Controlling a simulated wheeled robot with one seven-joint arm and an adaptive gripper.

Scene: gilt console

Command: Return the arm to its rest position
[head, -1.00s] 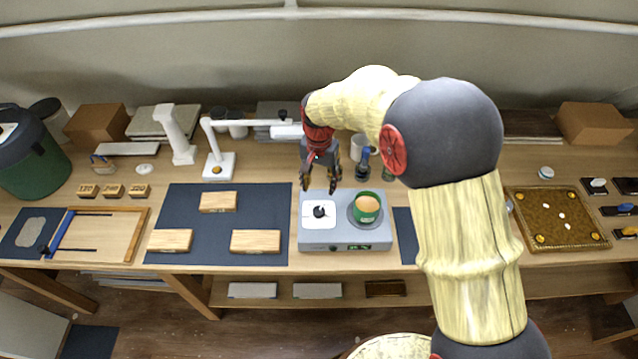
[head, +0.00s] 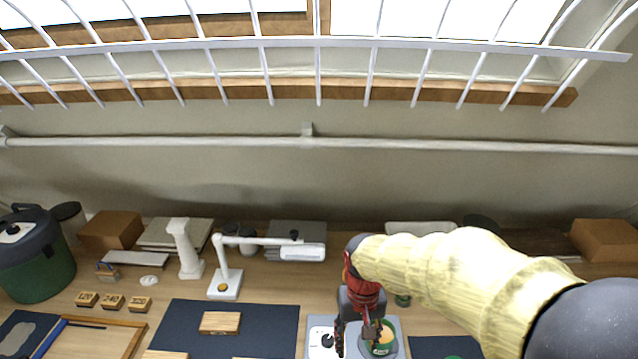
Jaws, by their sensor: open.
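My arm reaches in from the lower right in the head view, with a cream sleeve and dark joints. My gripper (head: 355,340) points down at the bottom middle of the view. Its fingers are apart and nothing shows between them. It appears in front of a grey device (head: 314,350) with a white pad and a green cup (head: 391,326) on it. The gripper partly hides the cup and the device. I cannot tell its height above them.
A white lamp (head: 224,283) stands left of the gripper. A navy mat (head: 180,320) holds wooden blocks (head: 220,322). Behind stand a white column (head: 184,248) and brown boxes (head: 112,230). A green bin (head: 35,265) is far left. A barred window is above.

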